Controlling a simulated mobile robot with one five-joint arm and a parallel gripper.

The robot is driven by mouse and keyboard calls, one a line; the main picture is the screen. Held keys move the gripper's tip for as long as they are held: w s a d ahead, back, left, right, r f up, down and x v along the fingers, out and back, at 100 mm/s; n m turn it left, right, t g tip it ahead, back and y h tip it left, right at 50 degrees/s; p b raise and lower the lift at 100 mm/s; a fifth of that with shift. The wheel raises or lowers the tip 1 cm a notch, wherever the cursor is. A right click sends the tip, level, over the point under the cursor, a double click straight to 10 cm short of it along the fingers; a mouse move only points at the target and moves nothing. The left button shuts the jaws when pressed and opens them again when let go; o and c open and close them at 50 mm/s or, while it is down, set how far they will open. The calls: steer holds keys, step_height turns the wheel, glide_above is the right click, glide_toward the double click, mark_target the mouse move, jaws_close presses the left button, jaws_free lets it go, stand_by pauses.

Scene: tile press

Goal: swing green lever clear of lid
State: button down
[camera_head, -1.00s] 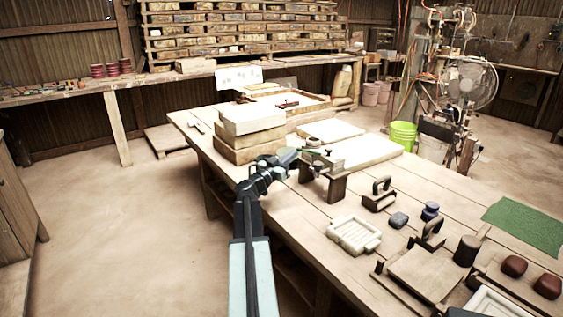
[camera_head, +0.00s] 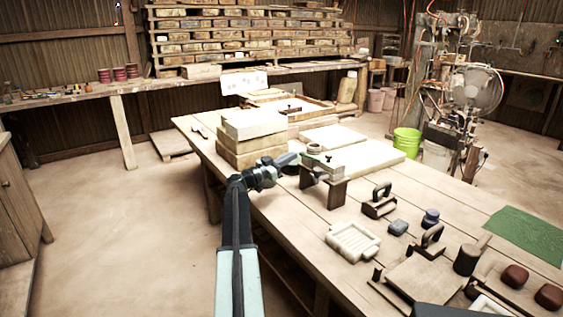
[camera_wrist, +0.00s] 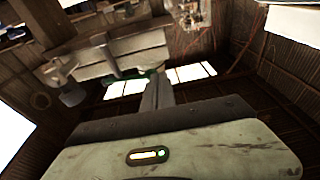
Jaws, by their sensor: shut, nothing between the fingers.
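The tile press (camera_head: 335,188) stands on the workbench, with dark legs, a pale block on top and a small dark knob. A round pale-rimmed piece (camera_head: 314,148) shows at its upper left. My gripper (camera_head: 292,158) is shut and empty, just left of the press top; I cannot tell whether it touches it. In the wrist view my shut fingers (camera_wrist: 157,92) point up the picture. A small green strip (camera_wrist: 152,72) shows by their tips and may be the lever, mostly hidden. The lever's angle over the lid is not clear in the head view.
Stacked pale blocks (camera_head: 250,142) stand left of my gripper. Pale slabs (camera_head: 365,157) lie behind the press. A handled tool (camera_head: 379,205), a pale tray (camera_head: 353,241) and a dark cylinder (camera_head: 467,255) lie to the right and front. A green mat (camera_head: 525,236) is farther right.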

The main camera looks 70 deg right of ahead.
steer(key=shift+x, duration=0.95)
steer(key=shift+s+f, duration=0.1)
steer(key=shift+f, duration=0.1)
steer(key=w+d+b+v, duration=0.2)
steer(key=v, duration=1.1)
steer(key=shift+w+a+b, duration=0.35)
steer(key=shift+w, duration=0.05)
steer(key=shift+f, duration=0.1)
